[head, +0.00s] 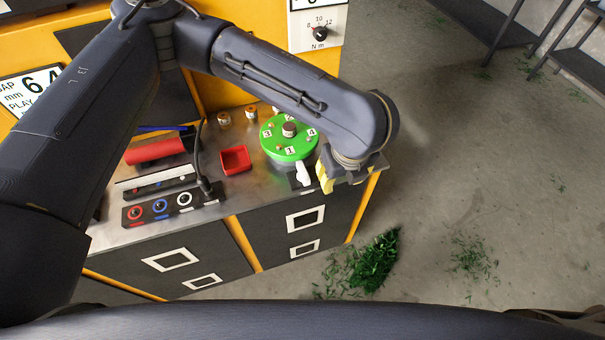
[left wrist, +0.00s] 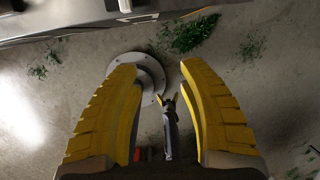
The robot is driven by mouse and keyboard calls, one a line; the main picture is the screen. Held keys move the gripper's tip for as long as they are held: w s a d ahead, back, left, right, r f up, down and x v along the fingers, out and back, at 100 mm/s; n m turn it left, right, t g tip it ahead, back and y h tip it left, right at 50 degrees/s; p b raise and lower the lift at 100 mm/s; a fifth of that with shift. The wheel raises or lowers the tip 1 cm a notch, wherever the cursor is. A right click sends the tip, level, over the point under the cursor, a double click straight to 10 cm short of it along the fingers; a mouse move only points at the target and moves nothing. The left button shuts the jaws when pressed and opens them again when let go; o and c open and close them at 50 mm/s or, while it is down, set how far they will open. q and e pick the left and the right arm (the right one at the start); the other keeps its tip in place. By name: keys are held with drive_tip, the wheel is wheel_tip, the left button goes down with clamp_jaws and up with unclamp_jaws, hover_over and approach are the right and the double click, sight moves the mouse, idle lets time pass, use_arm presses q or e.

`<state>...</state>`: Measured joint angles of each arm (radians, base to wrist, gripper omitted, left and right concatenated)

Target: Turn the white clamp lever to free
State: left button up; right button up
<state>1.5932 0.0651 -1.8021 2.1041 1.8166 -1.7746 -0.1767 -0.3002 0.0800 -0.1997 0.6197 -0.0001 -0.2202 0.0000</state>
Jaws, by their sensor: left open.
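The white clamp lever (head: 303,173) stands at the front of the green round dial (head: 289,137), which carries numbered plates, near the bench's front right corner. My left gripper (head: 325,180) has yellow fingers and is just right of the lever, apparently close beside it; I cannot tell whether they touch. In the left wrist view its two fingers (left wrist: 158,70) are spread wide with nothing held between them.
A red tray (head: 235,160), a button panel (head: 172,206) and a red cylinder (head: 155,151) sit left of the dial on the metal bench top. Small brass pieces (head: 224,118) stand behind. Green shavings (head: 368,262) lie on the open floor.

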sight(305, 175)
use_arm(q)
drive_tip(key=w+a+r+t+y, duration=0.2)
drive_tip(key=w+a+r, duration=0.1)
drive_tip(key=a, duration=0.3)
drive_tip(key=x, duration=1.1)
drive_tip(key=d+x, duration=0.1)
drive_tip(key=x, duration=0.5)
drive_tip(key=shift+s+f, duration=0.15)
drive_tip(key=shift+f, duration=0.25)
clamp_jaws()
